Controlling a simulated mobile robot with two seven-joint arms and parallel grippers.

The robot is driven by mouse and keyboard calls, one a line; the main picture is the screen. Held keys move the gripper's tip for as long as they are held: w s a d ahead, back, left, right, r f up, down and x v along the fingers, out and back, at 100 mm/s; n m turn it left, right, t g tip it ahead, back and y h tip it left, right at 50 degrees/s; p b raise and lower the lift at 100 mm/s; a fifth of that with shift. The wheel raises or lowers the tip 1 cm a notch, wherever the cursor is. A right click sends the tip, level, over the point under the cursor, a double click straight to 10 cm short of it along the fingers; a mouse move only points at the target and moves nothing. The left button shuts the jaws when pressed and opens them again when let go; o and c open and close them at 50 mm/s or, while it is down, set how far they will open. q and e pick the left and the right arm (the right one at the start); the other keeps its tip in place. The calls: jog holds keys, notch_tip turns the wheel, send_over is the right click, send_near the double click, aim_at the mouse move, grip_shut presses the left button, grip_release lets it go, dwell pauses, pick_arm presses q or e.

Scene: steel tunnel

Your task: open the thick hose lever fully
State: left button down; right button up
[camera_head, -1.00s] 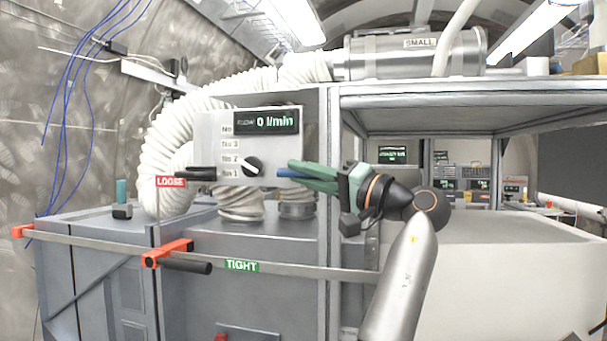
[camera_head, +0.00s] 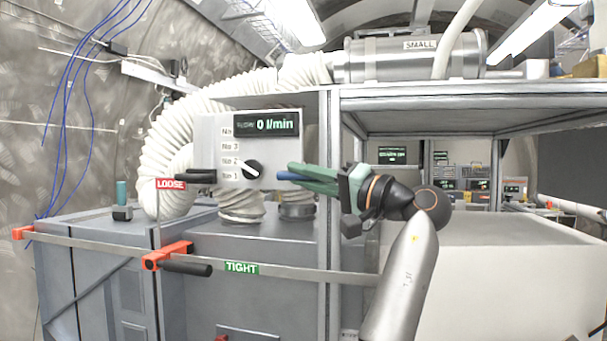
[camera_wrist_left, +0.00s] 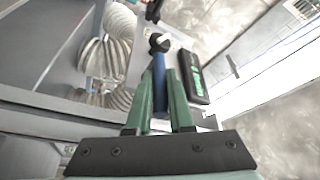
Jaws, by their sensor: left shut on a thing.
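My left gripper (camera_head: 296,172) has green fingers and reaches leftward to the right edge of the flow panel (camera_head: 207,136). It is shut on a blue lever handle (camera_head: 285,176), mostly hidden by the fingers in the head view. In the left wrist view, the blue handle (camera_wrist_left: 159,70) runs between the fingers (camera_wrist_left: 160,115). A black lever handle (camera_head: 197,177) sticks out at the panel's left side. The thick white ribbed hose (camera_head: 165,140) curves down behind the panel. I cannot tell which hose the blue lever serves. My right gripper is not in view.
The panel's display (camera_head: 266,124) reads 0 l/min, above a black knob (camera_head: 252,169). An orange clamp (camera_head: 167,255) with a black handle sits on a metal bar below, between LOOSE and TIGHT labels. A steel frame post (camera_head: 329,200) stands close to my gripper.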

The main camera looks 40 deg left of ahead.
pick_arm(q)
jog(key=r+h+p, duration=0.1)
jog(key=p, duration=0.1)
jog(key=shift+r+n+h+p, duration=0.1)
jog(key=shift+n+h+p, duration=0.2)
jog(key=shift+t+h, duration=0.3)
jog(key=shift+s+a+r+n+t+h, duration=0.15)
jog(key=shift+n+h, duration=0.1)
jog(key=shift+h, duration=0.4)
jog(key=shift+a+r+n+t+h, duration=0.1)
jog(key=shift+r+n+h, duration=0.1)
jog(key=shift+h, duration=0.5)
jog(key=shift+s+a+r+n+t+h, duration=0.15)
jog(key=shift+n+h, duration=0.1)
jog(key=shift+h, duration=0.4)
jog(key=shift+w+d, duration=0.1)
jog(key=c, duration=0.8)
grip_release()
